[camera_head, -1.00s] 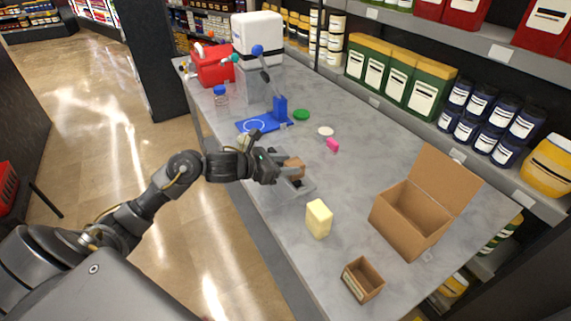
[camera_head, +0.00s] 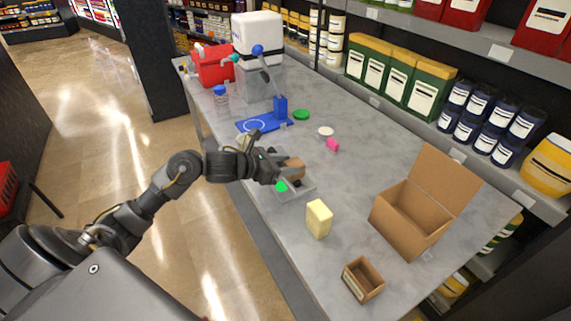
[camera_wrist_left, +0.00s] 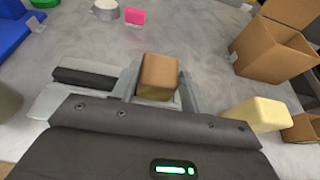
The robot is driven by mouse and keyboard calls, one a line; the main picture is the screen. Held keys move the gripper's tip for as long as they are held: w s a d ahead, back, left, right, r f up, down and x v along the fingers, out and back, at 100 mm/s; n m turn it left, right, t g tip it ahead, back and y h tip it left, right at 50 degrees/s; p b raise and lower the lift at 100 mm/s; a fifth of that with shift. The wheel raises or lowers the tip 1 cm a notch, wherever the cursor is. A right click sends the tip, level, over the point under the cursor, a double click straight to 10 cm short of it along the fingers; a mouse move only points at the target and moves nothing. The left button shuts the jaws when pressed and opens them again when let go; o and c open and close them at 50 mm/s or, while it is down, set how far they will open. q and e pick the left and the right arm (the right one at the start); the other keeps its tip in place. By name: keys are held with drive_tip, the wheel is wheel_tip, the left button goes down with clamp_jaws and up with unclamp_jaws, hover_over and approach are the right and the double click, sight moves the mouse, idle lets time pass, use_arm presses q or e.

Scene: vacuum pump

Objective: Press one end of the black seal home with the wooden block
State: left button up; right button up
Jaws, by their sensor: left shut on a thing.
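My left gripper (camera_head: 283,169) is shut on the wooden block (camera_head: 296,170), a small brown piece. In the left wrist view the block (camera_wrist_left: 158,76) sits upright between the fingers. The gripper is low over a pale grey, flat fixture (camera_head: 306,188) on the table. I cannot make out the black seal for sure; the gripper and block cover much of the fixture. A dark bar (camera_wrist_left: 84,78) with grey edges lies left of the block in the wrist view; I cannot tell what it is. My right gripper is out of view.
A pale yellow block (camera_head: 318,219) stands near the fixture. An open cardboard box (camera_head: 405,222) and a small box (camera_head: 362,281) are to the right. The table's middle is clear.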

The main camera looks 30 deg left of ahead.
use_arm(q)
drive_tip(key=shift+f, duration=0.2)
wheel_tip(320, 180, up, 6)
drive_tip(key=p, duration=0.3)
drive_tip(key=shift+r, duration=0.2)
idle(0.4)
